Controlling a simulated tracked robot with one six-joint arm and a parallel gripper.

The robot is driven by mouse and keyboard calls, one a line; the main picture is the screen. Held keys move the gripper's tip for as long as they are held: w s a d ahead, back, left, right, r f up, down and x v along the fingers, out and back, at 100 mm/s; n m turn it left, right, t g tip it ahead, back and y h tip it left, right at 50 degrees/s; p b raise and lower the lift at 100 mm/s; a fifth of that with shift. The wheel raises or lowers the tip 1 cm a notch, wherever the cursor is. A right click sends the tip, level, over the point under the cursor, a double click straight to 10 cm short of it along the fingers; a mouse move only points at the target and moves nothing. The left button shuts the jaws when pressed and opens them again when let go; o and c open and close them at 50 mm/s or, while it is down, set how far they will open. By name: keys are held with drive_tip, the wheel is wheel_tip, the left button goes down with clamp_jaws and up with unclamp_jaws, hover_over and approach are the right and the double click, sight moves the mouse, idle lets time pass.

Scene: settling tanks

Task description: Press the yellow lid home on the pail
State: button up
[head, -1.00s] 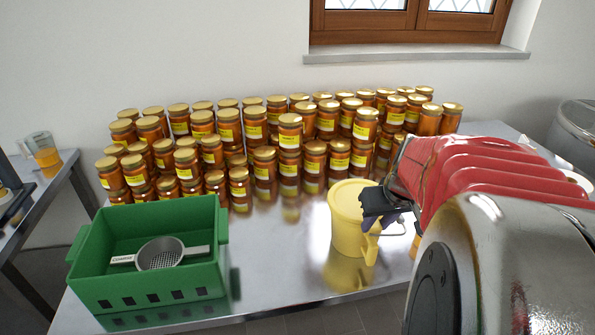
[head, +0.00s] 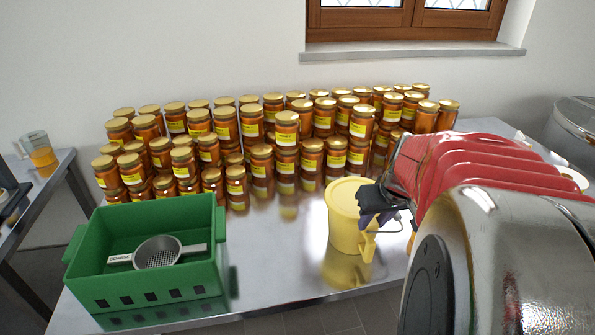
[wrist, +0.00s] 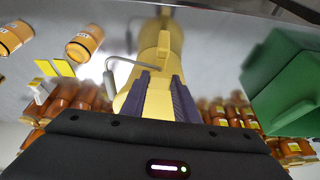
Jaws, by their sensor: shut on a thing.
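The yellow pail (head: 345,236) stands upright on the steel table, right of centre. The yellow lid (head: 347,190) lies over its top; whether its rim is fully seated I cannot tell. My gripper (head: 368,206) is at the right side of the lid. In the wrist view the dark fingers of my gripper (wrist: 160,98) stand on either side of a yellow part, which looks like the lid's, and are shut on it. The pail's body (wrist: 163,50) shows beyond. A bent wire handle (wrist: 112,72) shows beside it. My gripper hides part of the near lid edge.
A green crate (head: 150,291) with a metal strainer (head: 157,254) inside stands at the left. Several rows of honey jars (head: 262,165) fill the back of the table, close behind the pail. Bare table lies between crate and pail.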

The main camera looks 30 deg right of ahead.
drive_tip(key=o, duration=1.1)
drive_tip(key=shift+o, duration=0.5)
drive_tip(key=o, duration=0.4)
drive_tip(key=shift+r, duration=3.5)
